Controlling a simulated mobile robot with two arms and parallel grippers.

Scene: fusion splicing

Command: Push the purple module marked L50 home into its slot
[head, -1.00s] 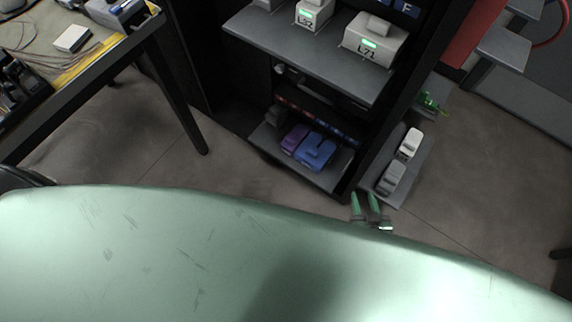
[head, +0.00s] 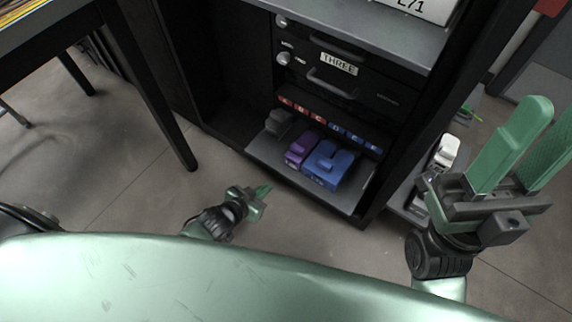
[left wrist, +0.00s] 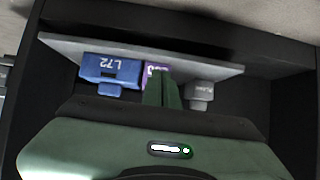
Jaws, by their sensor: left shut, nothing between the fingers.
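The purple module (head: 300,147) sits on the low grey shelf (head: 262,152) of the black rack, between a grey module (head: 281,122) and a blue one (head: 328,165). In the left wrist view the purple module (left wrist: 152,71) is partly hidden behind my fingers, so its label is only partly readable. My left gripper (head: 264,190) is shut and empty, low in front of the shelf, with its fingers towards the modules. In the left wrist view its fingertips (left wrist: 161,76) overlap the purple module; I cannot tell if they touch. My right gripper (head: 540,112) is open and empty at the right.
The blue module (left wrist: 110,68) reads L72. A row of red and blue lettered labels (head: 325,124) runs behind the modules. Above is a black drawer unit marked THREE (head: 339,64). A side shelf with a white module (head: 446,150) stands at right. A table leg (head: 150,90) stands left.

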